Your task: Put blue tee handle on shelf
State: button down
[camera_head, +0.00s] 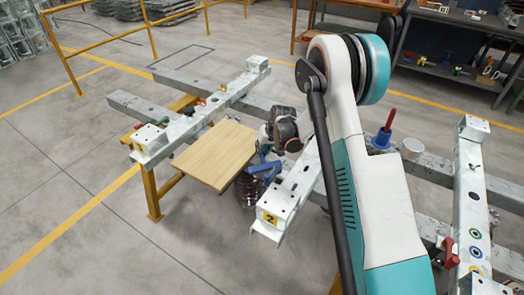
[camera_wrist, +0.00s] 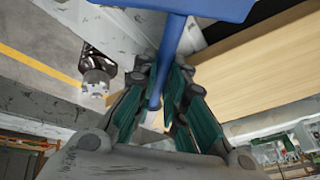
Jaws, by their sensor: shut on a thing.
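The blue tee handle (camera_head: 268,170) is in my gripper (camera_head: 265,150), next to the right edge of a light wooden board (camera_head: 212,150) that looks like the shelf. In the wrist view, the stem of the blue tee handle (camera_wrist: 172,45) runs between the two green-padded fingers of my gripper (camera_wrist: 163,75). Its wide blue crossbar fills the top of that view. The wooden board (camera_wrist: 262,72) lies to the right of the handle there. My gripper is shut on the stem. I cannot tell whether the handle touches the board. The gripper's far side is hidden in the head view.
Galvanized steel beams (camera_head: 225,100) flank the board, and another (camera_head: 300,185) lies close to my gripper. A yellow railing (camera_head: 150,30) is behind. The board's top looks bare.

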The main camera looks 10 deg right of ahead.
jog(key=shift+f, duration=0.1)
jog(key=c, duration=2.1)
grip_release()
jog(key=shift+f, duration=0.1)
jog(key=o, duration=0.5)
jog(key=shift+c, duration=0.2)
